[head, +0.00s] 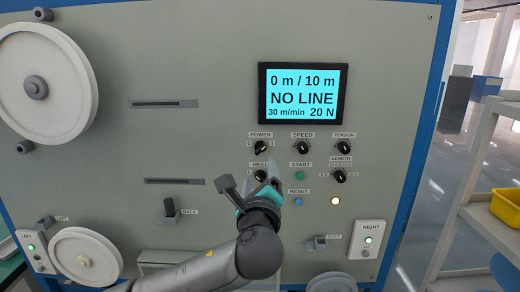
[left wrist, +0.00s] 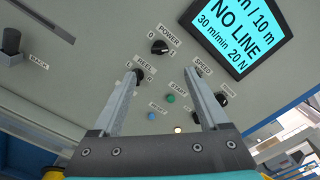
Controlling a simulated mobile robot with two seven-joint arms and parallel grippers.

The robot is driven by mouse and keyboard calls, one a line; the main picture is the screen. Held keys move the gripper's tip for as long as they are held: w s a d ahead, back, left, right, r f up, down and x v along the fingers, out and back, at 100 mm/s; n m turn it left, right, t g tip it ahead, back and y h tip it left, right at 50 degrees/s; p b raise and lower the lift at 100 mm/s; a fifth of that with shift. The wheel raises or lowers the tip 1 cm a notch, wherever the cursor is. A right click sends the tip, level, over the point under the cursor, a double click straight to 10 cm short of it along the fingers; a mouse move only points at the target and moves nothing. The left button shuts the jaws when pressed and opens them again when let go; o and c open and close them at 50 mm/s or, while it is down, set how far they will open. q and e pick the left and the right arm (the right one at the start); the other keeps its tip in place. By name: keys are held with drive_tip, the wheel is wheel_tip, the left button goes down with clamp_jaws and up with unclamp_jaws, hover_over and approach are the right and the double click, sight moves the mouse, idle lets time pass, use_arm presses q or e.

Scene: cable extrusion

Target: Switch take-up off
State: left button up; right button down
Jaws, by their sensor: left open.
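The grey machine panel (head: 225,75) fills most of the head view. No label that I can read says take-up. The REEL knob (head: 260,175) is black and sits below the POWER knob (head: 261,147); the REEL knob also shows in the left wrist view (left wrist: 137,74). My left gripper (head: 250,181) is in front of the panel, just below and around the REEL knob in the picture. Its jaws are open and empty in the left wrist view (left wrist: 160,75), with the left finger's tip close to the REEL knob. Contact cannot be told. My right gripper is not seen.
The screen (head: 303,94) reads NO LINE. Nearby are the SPEED knob (head: 302,147), TENSION knob (head: 344,147), LENGTH knob (head: 340,176), green START button (head: 300,175) and blue RESET button (head: 298,202). A large white reel (head: 75,75) is at left, a shelf (head: 480,180) at right.

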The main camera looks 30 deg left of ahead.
sight(260, 150)
use_arm(q)
drive_tip(key=p+x, duration=0.1)
drive_tip(key=x, duration=1.3)
drive_tip(key=shift+w+d, duration=0.1)
drive_tip(key=shift+w, duration=0.05)
clamp_jaws()
